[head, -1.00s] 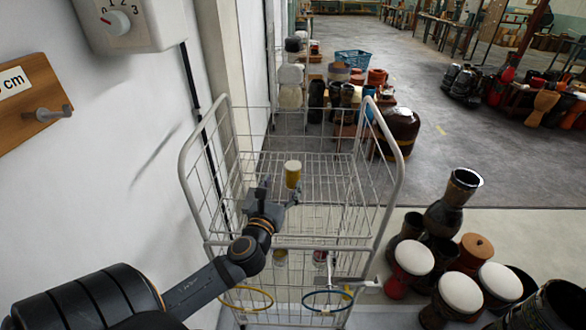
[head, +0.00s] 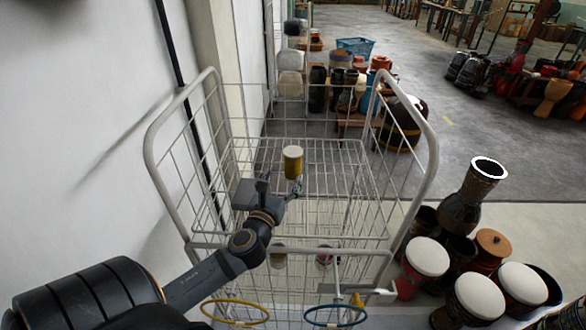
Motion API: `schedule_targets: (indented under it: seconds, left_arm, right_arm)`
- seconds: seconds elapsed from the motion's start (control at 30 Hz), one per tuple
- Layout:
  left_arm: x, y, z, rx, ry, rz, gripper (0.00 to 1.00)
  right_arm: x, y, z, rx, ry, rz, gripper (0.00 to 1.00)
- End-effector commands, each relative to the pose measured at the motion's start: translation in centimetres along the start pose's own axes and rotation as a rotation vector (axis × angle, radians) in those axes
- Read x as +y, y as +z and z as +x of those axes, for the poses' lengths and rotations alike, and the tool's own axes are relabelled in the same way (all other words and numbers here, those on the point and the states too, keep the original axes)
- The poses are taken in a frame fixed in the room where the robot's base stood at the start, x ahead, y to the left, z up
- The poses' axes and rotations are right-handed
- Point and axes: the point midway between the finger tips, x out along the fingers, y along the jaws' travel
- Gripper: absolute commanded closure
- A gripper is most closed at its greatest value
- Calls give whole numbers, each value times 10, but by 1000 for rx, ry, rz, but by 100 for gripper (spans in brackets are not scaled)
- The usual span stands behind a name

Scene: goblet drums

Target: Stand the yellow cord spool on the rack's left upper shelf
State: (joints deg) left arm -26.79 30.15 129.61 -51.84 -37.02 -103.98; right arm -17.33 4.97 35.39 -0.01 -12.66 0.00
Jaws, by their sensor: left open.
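The yellow cord spool (head: 293,163), with a pale top, is upright in the head view, seen against the wire upper shelf of the white wire rack (head: 434,150). My left gripper (head: 281,186) is open just below and in front of the spool in the picture. One finger shows left of the spool and one near its lower right. I cannot tell whether they touch it, or whether its base rests on the wires. My right gripper is out of view.
A yellow hoop (head: 235,322) and a blue hoop (head: 336,324) hang at the rack's front. Goblet drums (head: 427,257) crowd the right. A wall (head: 90,130) stands close on the left.

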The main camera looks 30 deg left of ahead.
Motion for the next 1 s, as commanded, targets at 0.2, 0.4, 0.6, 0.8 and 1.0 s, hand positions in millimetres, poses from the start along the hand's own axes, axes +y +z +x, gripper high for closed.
schedule_targets:
  seconds: [0.2,0.4,0.6,0.8,1.0]
  left_arm:
    - [0,4,37,-2,3,-2,26]
    - [0,2,50,0,1,0,26]
    - [-1,6,73,-1,2,-4,26]
    - [-2,4,100,0,1,-2,26]
    - [-2,3,102,1,-1,-1,26]
  right_arm:
    - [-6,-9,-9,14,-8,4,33]
    - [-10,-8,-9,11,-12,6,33]
    - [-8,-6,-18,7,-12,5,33]
    - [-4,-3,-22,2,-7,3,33]
    - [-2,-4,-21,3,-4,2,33]
